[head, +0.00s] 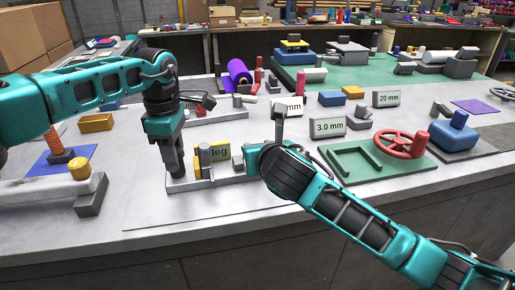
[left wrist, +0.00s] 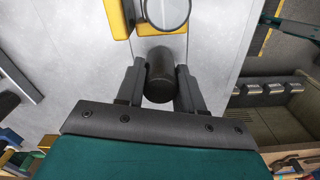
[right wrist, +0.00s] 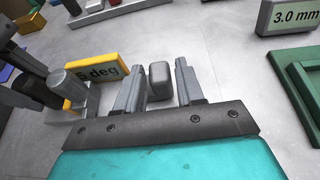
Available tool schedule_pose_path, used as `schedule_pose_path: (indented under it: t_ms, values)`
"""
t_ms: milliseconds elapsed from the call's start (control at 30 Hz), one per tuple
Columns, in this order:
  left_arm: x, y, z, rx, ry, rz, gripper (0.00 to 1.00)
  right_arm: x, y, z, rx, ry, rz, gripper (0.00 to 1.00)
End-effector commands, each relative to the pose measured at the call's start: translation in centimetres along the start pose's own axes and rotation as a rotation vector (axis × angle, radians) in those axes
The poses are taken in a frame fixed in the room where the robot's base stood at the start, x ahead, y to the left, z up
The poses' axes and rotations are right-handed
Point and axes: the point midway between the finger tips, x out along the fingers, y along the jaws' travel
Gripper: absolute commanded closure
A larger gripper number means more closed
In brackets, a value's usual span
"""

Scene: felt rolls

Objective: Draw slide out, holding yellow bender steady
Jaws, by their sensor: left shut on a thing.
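The yellow bender (head: 219,152) stands on a grey base on the table, its plate marked "5 deg" in the right wrist view (right wrist: 100,73). My left gripper (head: 174,172) is shut on a dark cylinder (left wrist: 160,85) at the bender's left end. Yellow parts (left wrist: 118,18) and a grey disc (left wrist: 168,12) lie just beyond it. My right gripper (right wrist: 160,82) is open, its fingers on either side of a grey block (right wrist: 160,80), with narrow gaps showing. I cannot tell if this block is the slide's end. My right arm hides part of this in the head view.
A green tray (head: 375,160) with a red handwheel (head: 402,143) stands to the right. A "3.0 mm" block (head: 330,127) is behind my right wrist. The front table strip is bare.

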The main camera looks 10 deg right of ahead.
Motion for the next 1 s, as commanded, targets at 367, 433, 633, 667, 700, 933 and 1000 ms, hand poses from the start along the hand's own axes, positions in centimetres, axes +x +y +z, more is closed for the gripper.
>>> schedule_pose_path:
  t_ms: [367,433,633,667,700,933,1000]
  values:
    - [0.3,-0.1,0.0,0.000,0.001,-0.004,1.00,-0.1,0.1,0.0,0.000,-0.001,0.004,0.47]
    - [0.3,-0.1,0.0,0.000,0.001,-0.004,1.00,-0.2,0.1,0.0,0.000,-0.001,0.004,0.47]
    - [0.3,-0.1,0.0,0.000,0.002,-0.004,1.00,-2.3,0.1,0.0,0.000,-0.003,0.005,0.47]
    - [0.3,-0.1,0.0,0.000,0.002,-0.004,1.00,-2.8,0.1,0.0,0.000,-0.003,0.005,0.47]
    - [0.2,-0.1,0.0,0.000,0.002,-0.004,1.00,-3.6,0.1,0.0,-0.001,-0.003,0.005,0.47]
    - [0.2,-0.1,0.0,0.000,0.002,-0.004,1.00,-8.1,0.1,0.0,0.000,-0.003,0.006,0.47]
    - [0.2,-0.1,0.0,0.000,0.002,-0.004,1.00,-9.3,0.1,0.0,-0.001,-0.002,0.005,0.47]
